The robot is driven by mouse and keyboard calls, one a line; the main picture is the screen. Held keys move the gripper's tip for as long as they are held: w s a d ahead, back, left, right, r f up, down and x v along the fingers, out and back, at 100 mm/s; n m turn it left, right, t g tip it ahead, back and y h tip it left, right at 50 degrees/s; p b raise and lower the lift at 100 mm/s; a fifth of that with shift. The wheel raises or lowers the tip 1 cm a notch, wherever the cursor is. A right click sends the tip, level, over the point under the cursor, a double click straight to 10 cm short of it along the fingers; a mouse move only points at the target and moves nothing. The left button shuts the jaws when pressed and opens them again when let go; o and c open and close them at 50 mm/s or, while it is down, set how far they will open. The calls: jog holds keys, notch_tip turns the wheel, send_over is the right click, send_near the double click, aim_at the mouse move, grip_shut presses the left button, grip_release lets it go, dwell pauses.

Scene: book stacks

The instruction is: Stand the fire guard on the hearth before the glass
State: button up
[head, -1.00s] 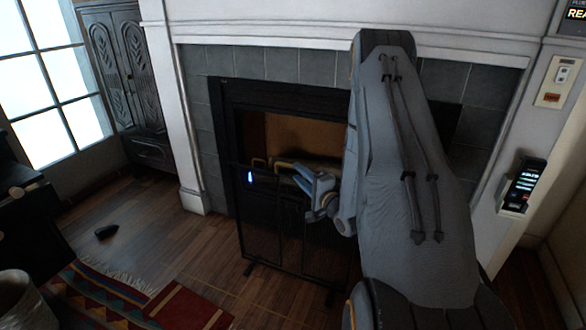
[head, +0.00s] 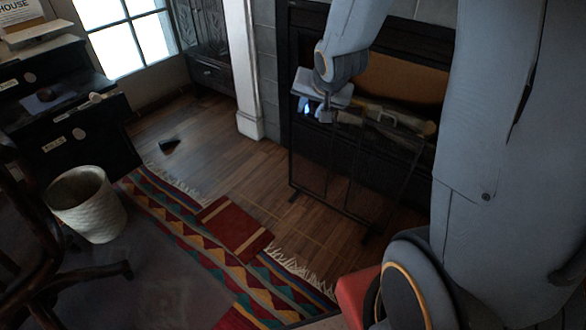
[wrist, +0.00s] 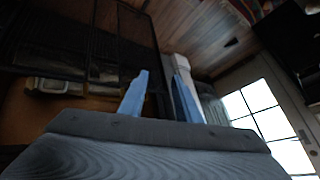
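The fire guard (head: 340,175) is a black mesh screen in a thin dark frame with short feet. It stands upright in front of the fireplace opening in the head view, and its mesh also shows in the wrist view (wrist: 105,45). My gripper (head: 306,110) is at the guard's upper left corner. In the wrist view, my gripper's two blue fingers (wrist: 160,75) are apart, with the guard's dark edge close by or between them. I cannot tell whether they touch it. The glass is hard to make out behind the mesh and my arm.
A fringed striped rug (head: 200,235) lies before the fireplace, with a thin yellow outline on the wooden floor (head: 290,235). A white basket (head: 88,205) and dark drawers (head: 75,135) stand left. A red thing (head: 355,292) is beside my arm.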

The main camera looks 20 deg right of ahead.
jog(key=s+a+r+n+g, duration=0.2)
jog(key=s+a, duration=0.2)
jog(key=s, duration=0.5)
jog(key=s+a+r+n+g, duration=0.2)
jog(key=s+a+n+g, duration=0.1)
jog(key=s, duration=0.6)
jog(key=s+a+r+n+g, duration=0.2)
jog(key=s+a, duration=0.4)
jog(key=s, duration=0.4)
jog(key=shift+r+n+g+y, duration=0.3)
jog(key=shift+r+n+y, duration=0.1)
jog(key=shift+r+n, duration=0.15)
jog(key=shift+a, duration=0.1)
jog(key=d+r+m+p, duration=0.2)
jog(key=d+r+p, duration=0.6)
jog(key=p, duration=0.7)
jog(key=shift+d+h+p, duration=0.25)
jog(key=shift+h+p, duration=0.05)
